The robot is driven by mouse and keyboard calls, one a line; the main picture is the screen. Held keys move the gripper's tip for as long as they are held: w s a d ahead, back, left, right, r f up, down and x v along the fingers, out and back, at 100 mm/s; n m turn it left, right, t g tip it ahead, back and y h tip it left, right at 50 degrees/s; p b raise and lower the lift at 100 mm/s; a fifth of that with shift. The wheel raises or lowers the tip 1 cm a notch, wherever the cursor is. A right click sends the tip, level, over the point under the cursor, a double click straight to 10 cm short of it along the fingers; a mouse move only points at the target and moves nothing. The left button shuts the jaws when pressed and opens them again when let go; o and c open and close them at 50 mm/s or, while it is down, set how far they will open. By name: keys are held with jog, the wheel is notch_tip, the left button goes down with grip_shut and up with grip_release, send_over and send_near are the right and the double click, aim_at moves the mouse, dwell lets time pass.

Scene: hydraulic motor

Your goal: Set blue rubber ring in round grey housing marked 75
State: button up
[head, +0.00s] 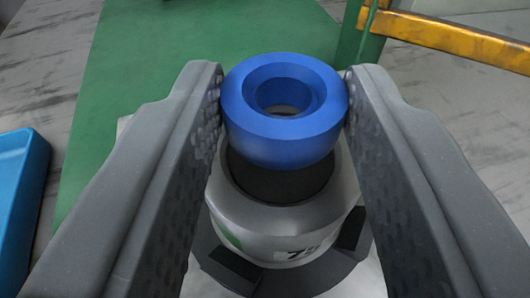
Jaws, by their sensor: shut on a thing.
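The blue rubber ring (283,143) is a thick round ring with a hole through its middle. My gripper (284,97) is shut on it, with one dark grey finger pressed on each side. The round grey housing (278,222) is below the ring, with a dark opening in its top and a partly seen marking that begins with 7. The ring is above the housing's opening and appears a little toward its far side. The ring hides the back of the opening, and I cannot tell the exact gap between them.
The housing stands in a dark notched holder (290,280). A blue bin (18,195) is at the left edge. A green surface (160,60) lies behind, with a green post (355,35) and a yellow-orange bar (455,38) at the upper right.

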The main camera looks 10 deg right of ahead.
jog(key=shift+f, duration=0.8)
jog(key=o, duration=1)
jog(key=shift+c, duration=0.2)
jog(key=p+v, duration=0.1)
jog(key=v, duration=1.1)
jog(key=shift+r, duration=0.1)
